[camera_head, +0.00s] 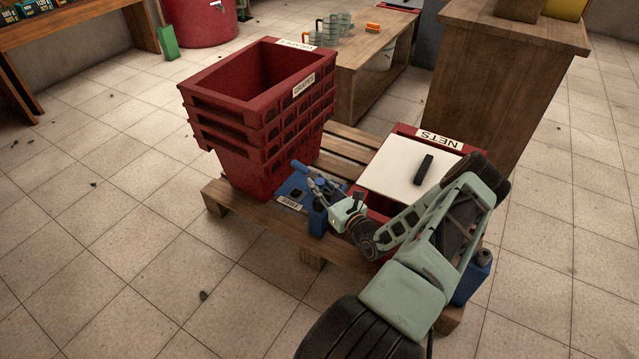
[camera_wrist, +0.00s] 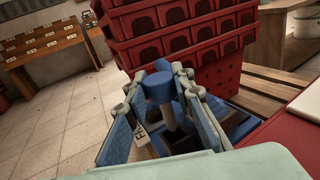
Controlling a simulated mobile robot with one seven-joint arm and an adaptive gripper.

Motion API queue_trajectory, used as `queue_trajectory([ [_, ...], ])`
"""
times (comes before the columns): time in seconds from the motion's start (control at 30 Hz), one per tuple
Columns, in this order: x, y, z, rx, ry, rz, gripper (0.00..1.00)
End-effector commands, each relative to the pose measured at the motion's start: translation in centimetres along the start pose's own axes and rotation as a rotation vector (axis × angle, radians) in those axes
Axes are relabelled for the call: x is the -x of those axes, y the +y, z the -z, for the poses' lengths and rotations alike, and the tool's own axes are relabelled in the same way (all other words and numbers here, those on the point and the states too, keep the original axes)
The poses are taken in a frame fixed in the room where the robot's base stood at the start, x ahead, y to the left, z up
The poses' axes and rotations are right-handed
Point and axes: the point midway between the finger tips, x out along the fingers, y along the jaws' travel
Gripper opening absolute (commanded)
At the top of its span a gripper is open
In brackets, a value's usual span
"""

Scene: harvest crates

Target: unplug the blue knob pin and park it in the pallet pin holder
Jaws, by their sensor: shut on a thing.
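The blue knob pin (camera_wrist: 160,87) is between the fingers of my gripper (camera_wrist: 161,80) in the wrist view, with its grey shaft (camera_wrist: 170,118) pointing down. The gripper is shut on the knob. In the head view my gripper (camera_head: 318,185) is over a blue plate (camera_head: 297,186) with a white label, on the wooden pallet (camera_head: 262,232). The plate also shows behind the fingers in the wrist view (camera_wrist: 237,126). I cannot tell whether the shaft's lower end is in a hole or clear of it. I cannot tell for sure which blue part is the pin holder.
Stacked red crates (camera_head: 252,105) stand close behind and left of the gripper. A red nets crate (camera_head: 401,131) with a white lid (camera_head: 398,172) and black handle is to the right. Blue blocks sit at the pallet's front edge. A wooden cabinet (camera_head: 500,75) stands behind. Open floor lies left.

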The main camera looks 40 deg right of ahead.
Motion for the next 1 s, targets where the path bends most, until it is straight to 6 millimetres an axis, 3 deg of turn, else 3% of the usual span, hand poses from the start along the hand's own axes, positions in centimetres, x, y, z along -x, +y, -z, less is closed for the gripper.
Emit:
queue_trajectory([
  [0.6, 0.0, 0.0, 1.7, 0.0, 0.0, -0.001, 0.0],
  [1.0, 0.0, 0.0, 0.4, 0.0, 0.0, 0.0, 0.0],
])
